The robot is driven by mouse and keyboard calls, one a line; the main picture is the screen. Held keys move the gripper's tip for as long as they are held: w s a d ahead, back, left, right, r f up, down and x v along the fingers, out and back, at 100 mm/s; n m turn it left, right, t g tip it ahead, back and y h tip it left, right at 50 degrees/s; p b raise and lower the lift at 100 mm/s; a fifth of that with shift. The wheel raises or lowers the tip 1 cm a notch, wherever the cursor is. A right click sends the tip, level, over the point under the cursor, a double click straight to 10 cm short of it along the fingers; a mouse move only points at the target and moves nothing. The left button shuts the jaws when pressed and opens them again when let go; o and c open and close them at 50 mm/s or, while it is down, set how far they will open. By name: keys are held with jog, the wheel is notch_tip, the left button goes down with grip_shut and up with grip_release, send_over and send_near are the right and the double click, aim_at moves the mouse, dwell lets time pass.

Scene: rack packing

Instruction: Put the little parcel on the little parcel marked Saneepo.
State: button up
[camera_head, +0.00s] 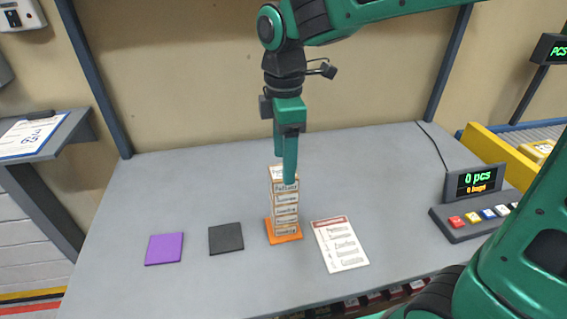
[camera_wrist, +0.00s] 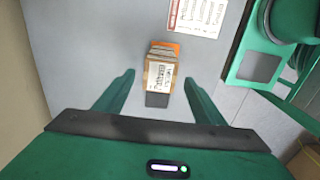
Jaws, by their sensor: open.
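A tall stack of several little parcels (camera_head: 286,211), brown with white labels, stands upright on an orange mat (camera_head: 271,239). The labels are too small to read surely, so I cannot pick out the one marked Saneepo. My gripper (camera_head: 289,181) points down at the top of the stack, and a finger hides part of the upper parcels. In the wrist view the stack's labelled top (camera_wrist: 161,76) lies between the two spread fingers, with a gap on each side. My gripper is open and holds nothing. I cannot tell how far down the fingers reach beside the stack.
A black mat (camera_head: 226,238) and a purple mat (camera_head: 165,248) lie bare to the left. A printed sheet (camera_head: 340,244) lies right of the stack. A counter display (camera_head: 475,181) and a button panel (camera_head: 472,218) stand at the right. The table behind the mats is clear.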

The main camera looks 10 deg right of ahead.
notch_tip(320, 180, up, 10)
jog(key=s+d+f+m, duration=0.35)
jog(key=d+m, duration=0.25)
jog(key=d, duration=0.4)
jog(key=s+d+f+m, duration=0.2)
jog(key=d+f+m, duration=0.3)
jog(key=d, duration=0.5)
jog(key=s+d+f+m, duration=0.3)
jog(key=s+d+m, duration=0.2)
jog(key=s+m, duration=0.1)
jog(key=s+d+f+m, duration=0.4)
jog(key=s+m, duration=0.3)
jog(key=shift+s+d, duration=0.35)
jog(key=shift+d, duration=0.05)
